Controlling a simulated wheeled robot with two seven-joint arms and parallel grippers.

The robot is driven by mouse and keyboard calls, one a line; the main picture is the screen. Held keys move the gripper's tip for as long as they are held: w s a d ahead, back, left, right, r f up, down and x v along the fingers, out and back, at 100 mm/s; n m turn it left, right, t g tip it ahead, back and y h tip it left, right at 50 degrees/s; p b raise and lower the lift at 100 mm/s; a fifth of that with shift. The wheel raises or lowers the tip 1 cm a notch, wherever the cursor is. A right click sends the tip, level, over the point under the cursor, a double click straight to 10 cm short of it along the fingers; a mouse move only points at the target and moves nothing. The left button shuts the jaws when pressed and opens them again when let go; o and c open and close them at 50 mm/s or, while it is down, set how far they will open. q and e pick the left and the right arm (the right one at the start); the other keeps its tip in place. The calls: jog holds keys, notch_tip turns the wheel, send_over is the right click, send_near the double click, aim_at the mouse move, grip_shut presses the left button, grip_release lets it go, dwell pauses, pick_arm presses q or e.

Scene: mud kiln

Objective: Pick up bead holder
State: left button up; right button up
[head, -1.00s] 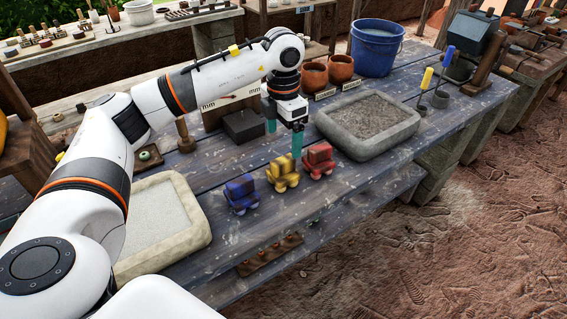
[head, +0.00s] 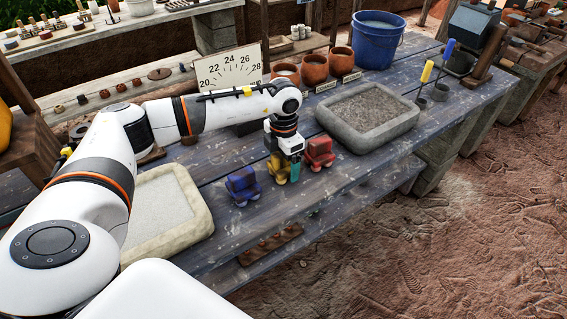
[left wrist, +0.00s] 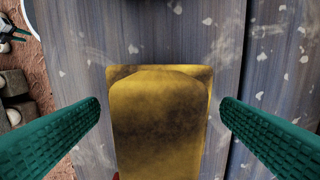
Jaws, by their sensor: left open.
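My left gripper (head: 285,170) is open over the yellow blocky toy (head: 277,170) on the blue-grey plank table (head: 330,195). In the left wrist view the yellow toy (left wrist: 162,115) lies between the two teal fingers (left wrist: 160,130), with a gap on each side. A blue toy (head: 242,187) stands to its left and a red toy (head: 319,154) to its right. A brown strip with several small round pieces (head: 270,244) lies at the table's front, left of centre; it may be the bead holder, but I cannot tell. My right gripper is not in view.
A grey stone tray (head: 402,130) lies behind the toys to the right, a pale tray (head: 203,222) to the left. Several clay pots (head: 314,69) and a blue bucket (head: 377,42) stand at the back. Bare planks lie in front of the red toy.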

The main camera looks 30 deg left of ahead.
pick_arm(q)
jog(key=c, duration=1.2)
notch_tip(320, 180, up, 10)
jog(key=shift+r+b, duration=0.1)
jog(key=shift+b, duration=0.35)
jog(key=o, duration=0.6)
jog(key=c, duration=0.4)
